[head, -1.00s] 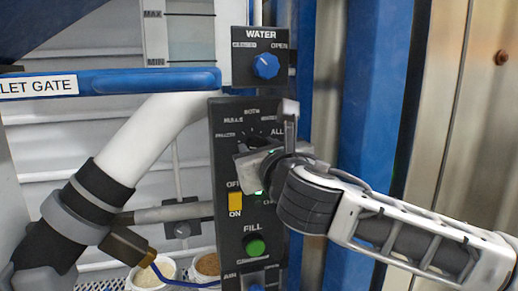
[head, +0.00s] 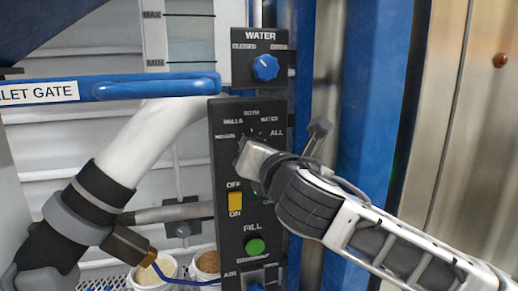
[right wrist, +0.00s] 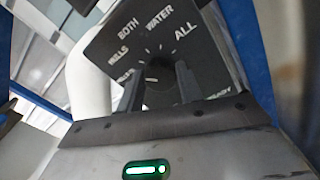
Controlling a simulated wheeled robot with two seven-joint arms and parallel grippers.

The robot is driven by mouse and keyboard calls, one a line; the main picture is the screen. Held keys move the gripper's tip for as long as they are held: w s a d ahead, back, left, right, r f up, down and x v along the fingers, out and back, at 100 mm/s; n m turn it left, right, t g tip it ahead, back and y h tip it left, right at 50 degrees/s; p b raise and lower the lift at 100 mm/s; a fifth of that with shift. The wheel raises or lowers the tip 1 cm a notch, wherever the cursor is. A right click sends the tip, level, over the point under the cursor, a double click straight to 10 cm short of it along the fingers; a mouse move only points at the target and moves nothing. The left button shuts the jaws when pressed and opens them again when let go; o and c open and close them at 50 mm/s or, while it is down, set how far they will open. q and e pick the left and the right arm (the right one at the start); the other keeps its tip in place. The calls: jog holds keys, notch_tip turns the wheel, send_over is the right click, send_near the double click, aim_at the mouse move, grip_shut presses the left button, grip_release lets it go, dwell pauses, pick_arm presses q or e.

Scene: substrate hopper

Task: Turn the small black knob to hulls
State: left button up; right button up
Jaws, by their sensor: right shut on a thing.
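The small black knob (right wrist: 160,94) shows dark between my fingers in the right wrist view; in the head view my gripper hides it. My right gripper (right wrist: 159,80) is shut on the knob, one finger on each side; in the head view the gripper (head: 252,150) is against the panel. The black control panel (head: 228,180) has a dial label HULLS (head: 233,122) at upper left, with BOTH, WATER and ALL further clockwise and another label below HULLS. The knob's pointer direction cannot be told. My left gripper is not in view.
Below the dial are a yellow OFF/ON switch (head: 235,203) and a green FILL button (head: 255,246). A blue WATER knob (head: 265,67) is above. A white pipe (head: 150,140) and blue gate bar (head: 150,85) lie left; a blue post (head: 365,100) stands right.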

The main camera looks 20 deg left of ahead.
jog(key=shift+m, duration=0.3)
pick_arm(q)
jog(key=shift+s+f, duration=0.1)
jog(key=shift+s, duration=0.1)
pick_arm(e)
jog(key=o, duration=1)
pick_arm(q)
jog(key=b, duration=0.1)
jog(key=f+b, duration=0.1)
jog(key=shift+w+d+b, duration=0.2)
jog(key=shift+b, duration=0.2)
pick_arm(e)
jog(key=v, duration=1.6)
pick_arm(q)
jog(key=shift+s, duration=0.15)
